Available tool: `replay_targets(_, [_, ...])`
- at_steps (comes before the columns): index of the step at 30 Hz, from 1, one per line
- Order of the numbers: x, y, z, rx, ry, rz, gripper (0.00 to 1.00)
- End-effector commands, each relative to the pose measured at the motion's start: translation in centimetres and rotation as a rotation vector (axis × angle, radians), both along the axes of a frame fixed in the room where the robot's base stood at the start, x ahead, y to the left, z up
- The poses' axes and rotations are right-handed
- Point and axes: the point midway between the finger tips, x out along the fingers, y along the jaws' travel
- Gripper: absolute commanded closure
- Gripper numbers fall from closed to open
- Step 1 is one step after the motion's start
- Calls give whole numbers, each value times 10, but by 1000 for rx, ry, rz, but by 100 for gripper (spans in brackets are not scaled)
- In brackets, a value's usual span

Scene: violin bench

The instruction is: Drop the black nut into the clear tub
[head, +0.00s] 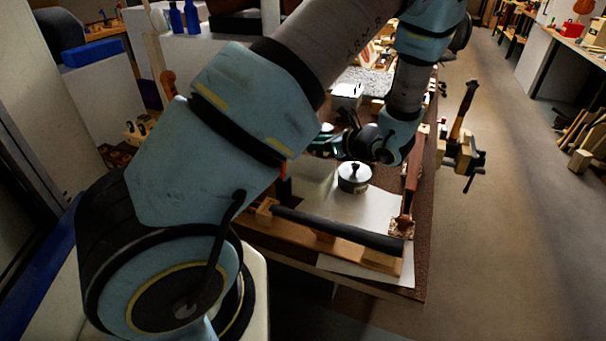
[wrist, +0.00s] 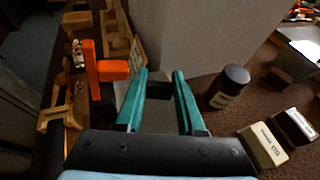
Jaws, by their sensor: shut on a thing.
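My gripper (wrist: 159,80) shows in the wrist view with two teal fingers shut on a small dark block-like thing, which I take to be the black nut (wrist: 159,91). It sits between the fingers near their tips. A pale surface lies behind it. In the head view my gripper (head: 326,143) is partly hidden behind my arm, above the bench, and the nut cannot be made out there. I cannot make out the clear tub in either view.
A black labelled jar (wrist: 229,86) stands right of the fingers and an orange clamp (wrist: 106,69) left. Cream (wrist: 262,145) and dark (wrist: 294,127) labelled boxes lie lower right. In the head view, a lidded metal pot (head: 354,179) and a long dark bar (head: 338,230) occupy the bench.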

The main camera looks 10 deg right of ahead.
Motion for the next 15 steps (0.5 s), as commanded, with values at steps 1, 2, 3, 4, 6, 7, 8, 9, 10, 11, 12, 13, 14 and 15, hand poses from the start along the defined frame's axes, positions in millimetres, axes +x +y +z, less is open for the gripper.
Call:
replay_targets(1, [0, 0, -2, 0, 0, 0, 100])
replay_targets(2, [0, 0, -3, 1, 1, 0, 100])
replay_targets(3, [0, 0, -5, 1, 1, 0, 100])
replay_targets(4, [0, 0, -7, 1, 1, 0, 100])
replay_targets(6, [0, 0, -12, 1, 1, 1, 100])
replay_targets(7, [0, 0, -15, 1, 1, 1, 100])
replay_targets(8, [0, 0, -18, 1, 1, 1, 100])
replay_targets(9, [0, 0, -23, 1, 1, 1, 100])
replay_targets(10, [0, 0, -26, 1, 1, 1, 100])
replay_targets(11, [0, 0, -30, 1, 1, 1, 100])
replay_targets(12, [0, 0, -35, 1, 1, 1, 100])
replay_targets(13, [0, 0, -39, 1, 1, 1, 100])
replay_targets(14, [0, 0, -42, 1, 1, 1, 100])
replay_targets(15, [0, 0, -47, 1, 1, 1, 100])
